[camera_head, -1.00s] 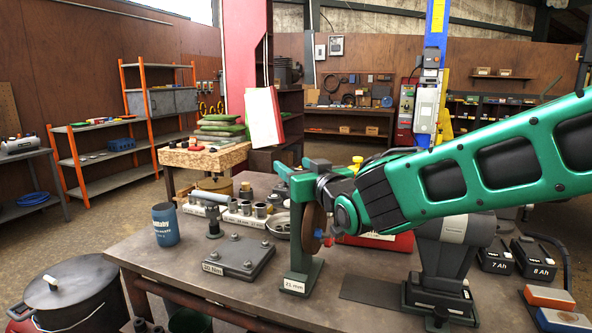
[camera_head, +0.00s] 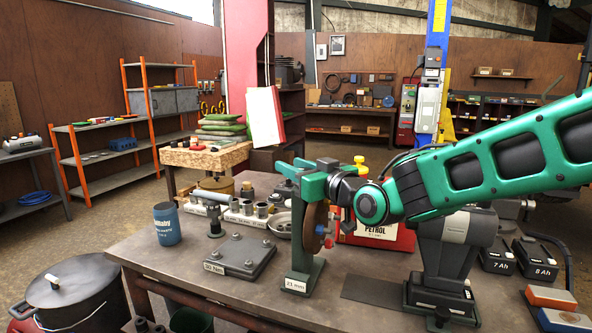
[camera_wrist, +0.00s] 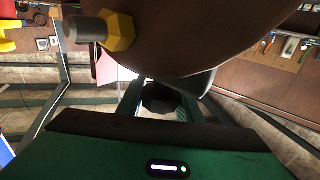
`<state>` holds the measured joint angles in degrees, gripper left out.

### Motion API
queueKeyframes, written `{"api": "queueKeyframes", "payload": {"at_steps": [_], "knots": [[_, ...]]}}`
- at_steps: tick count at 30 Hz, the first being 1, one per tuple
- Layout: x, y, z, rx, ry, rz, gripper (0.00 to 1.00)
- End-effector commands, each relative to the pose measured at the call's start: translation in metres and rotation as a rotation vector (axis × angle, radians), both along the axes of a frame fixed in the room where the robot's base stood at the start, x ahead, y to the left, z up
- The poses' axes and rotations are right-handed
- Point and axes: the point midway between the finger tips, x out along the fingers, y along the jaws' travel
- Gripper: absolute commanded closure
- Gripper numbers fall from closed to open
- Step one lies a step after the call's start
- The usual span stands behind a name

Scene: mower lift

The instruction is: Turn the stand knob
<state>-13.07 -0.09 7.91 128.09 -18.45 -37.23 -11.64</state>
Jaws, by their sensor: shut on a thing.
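The green stand (camera_head: 300,265) labelled 21 mm stands on the workbench in the head view, with a brown disc (camera_head: 313,226) mounted on its upright. My gripper (camera_head: 292,178) is at the top of this stand, reaching in from the right. In the wrist view a dark round knob (camera_wrist: 160,98) lies between the two fingers of my gripper (camera_wrist: 163,92), which are shut on it. In the head view the knob is hard to make out behind the green gripper parts. The big disc edge (camera_wrist: 200,40) and a yellow hex nut (camera_wrist: 121,31) fill the upper wrist view.
A red petrol can (camera_head: 377,236) is just behind my wrist. A dark grey machine (camera_head: 450,255) stands right of the stand. A bolted plate (camera_head: 240,258), a blue can (camera_head: 166,224) and sockets (camera_head: 246,208) lie to the left. Small blue and red parts (camera_head: 325,237) sit beside the disc.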

Motion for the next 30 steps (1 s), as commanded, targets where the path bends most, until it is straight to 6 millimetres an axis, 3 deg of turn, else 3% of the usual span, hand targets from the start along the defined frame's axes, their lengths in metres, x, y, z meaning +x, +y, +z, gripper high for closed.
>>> {"api": "queueKeyframes", "payload": {"at_steps": [18, 30], "knots": [[-0.0042, 0.0035, -0.0021, -0.002, 0.003, 0.269, 0.90], [-0.0071, 0.0056, -0.0018, -0.003, 0.002, 0.350, 0.90]]}}
